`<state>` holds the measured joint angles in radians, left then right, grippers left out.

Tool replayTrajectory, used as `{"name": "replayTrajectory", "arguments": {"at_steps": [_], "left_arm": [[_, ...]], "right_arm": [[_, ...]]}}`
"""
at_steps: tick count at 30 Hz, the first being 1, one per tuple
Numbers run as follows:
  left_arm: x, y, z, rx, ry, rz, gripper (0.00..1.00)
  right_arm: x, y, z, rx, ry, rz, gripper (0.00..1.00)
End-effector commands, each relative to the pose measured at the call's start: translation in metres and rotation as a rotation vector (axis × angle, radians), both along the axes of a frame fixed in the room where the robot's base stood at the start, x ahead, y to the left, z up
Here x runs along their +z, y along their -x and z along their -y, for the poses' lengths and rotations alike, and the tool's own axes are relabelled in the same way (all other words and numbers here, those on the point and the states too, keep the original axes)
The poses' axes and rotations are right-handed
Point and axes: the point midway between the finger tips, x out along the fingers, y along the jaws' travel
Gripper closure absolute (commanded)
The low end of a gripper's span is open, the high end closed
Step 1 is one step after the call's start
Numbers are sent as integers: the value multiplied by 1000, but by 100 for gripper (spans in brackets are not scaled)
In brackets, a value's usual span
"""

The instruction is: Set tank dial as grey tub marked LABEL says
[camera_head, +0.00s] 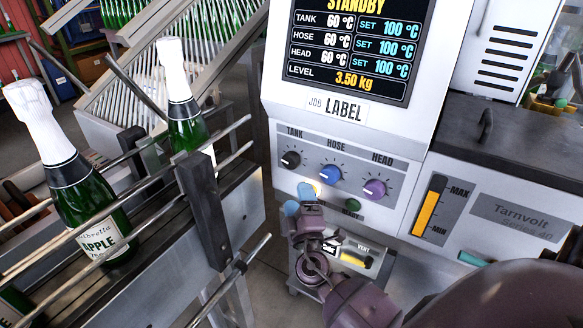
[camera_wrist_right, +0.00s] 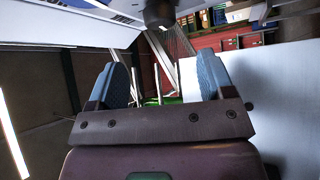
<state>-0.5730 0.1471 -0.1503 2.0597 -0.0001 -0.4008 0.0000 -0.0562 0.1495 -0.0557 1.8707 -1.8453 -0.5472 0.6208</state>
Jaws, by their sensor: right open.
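The tank dial (camera_head: 291,160) is a small black knob under the word TANK, at the left of a row of three on the white machine's front. A white mark shows near its lower left edge. My right gripper (camera_head: 306,192) is just below it, apart from it in the head view. In the right wrist view the blue-grey fingers (camera_wrist_right: 157,82) stand wide apart with nothing between them. A dark round knob (camera_wrist_right: 160,12) shows at the top there; I cannot tell which one. No grey tub is recognisable. My left gripper is not in view.
The blue hose dial (camera_head: 331,173) and purple head dial (camera_head: 374,189) sit right of the tank dial. The screen (camera_head: 352,50) reads STANDBY, tank 60 °C, set 100 °C. A plate (camera_head: 337,108) reads JOB LABEL. Bottles (camera_head: 85,200) stand on a railed conveyor at left.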

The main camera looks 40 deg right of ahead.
Motion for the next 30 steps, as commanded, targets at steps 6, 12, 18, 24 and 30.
{"name": "replayTrajectory", "arguments": {"at_steps": [6, 12, 18, 24, 30], "left_arm": [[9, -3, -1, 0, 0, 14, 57], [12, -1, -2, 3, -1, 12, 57], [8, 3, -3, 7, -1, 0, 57], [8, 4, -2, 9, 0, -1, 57], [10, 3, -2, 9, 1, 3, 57]], "right_arm": [[16, -32, 15, -1, -2, 6, 25], [24, -60, 28, -1, -2, 4, 25], [28, -76, 36, 0, -2, 1, 25], [29, -81, 39, 0, -3, -1, 25], [28, -81, 39, 0, -3, -1, 25]]}}
